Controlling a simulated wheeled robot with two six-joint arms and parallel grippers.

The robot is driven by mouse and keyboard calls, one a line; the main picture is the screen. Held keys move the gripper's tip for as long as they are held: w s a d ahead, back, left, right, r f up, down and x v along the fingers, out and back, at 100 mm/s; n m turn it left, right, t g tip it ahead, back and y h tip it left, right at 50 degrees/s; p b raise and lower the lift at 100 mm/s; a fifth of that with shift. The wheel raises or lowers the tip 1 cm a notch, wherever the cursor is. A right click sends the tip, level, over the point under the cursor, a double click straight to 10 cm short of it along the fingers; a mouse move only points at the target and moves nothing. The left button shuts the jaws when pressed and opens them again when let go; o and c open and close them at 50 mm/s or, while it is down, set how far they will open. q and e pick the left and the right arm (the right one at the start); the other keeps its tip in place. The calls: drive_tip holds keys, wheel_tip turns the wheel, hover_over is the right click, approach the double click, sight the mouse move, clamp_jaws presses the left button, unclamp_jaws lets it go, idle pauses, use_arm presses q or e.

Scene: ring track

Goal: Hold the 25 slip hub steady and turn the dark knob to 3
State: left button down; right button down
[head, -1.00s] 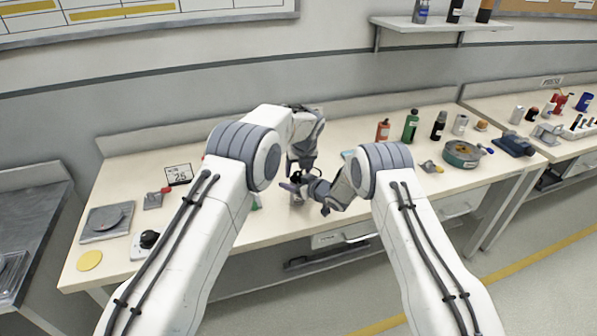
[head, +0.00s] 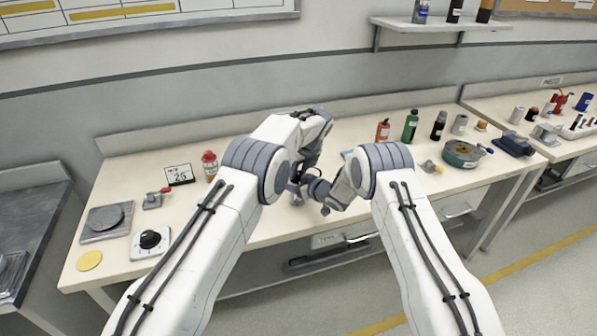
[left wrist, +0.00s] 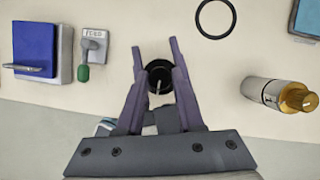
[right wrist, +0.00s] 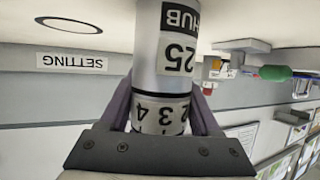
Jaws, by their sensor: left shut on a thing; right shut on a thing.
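The slip hub (right wrist: 165,45) is a silver cylinder with HUB and 25 labels and a white number band, where 2, 3 and 4 show, upside down in the right wrist view. My right gripper (right wrist: 160,100) is shut on it from the side, one finger on each side near the band. The dark knob (left wrist: 159,76) is round and black with a pale pointer line, seen from above in the left wrist view. My left gripper (left wrist: 158,62) is shut on it. In the head view both grippers meet at the hub (head: 297,199), and they mostly hide it and the knob.
A SETTING label (right wrist: 72,62) shows beside the hub.

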use_arm(q)
drive_tip(key=shift+n+y, duration=0.3)
drive_tip(key=shift+n, duration=0.6)
drive_tip(key=c, duration=0.5)
unclamp_jaws()
drive_tip(key=v, duration=1.2)
drive_tip(key=shift+w+d, duration=0.1)
drive_tip(key=shift+w, duration=0.05)
drive_tip(key=shift+r, duration=0.1)
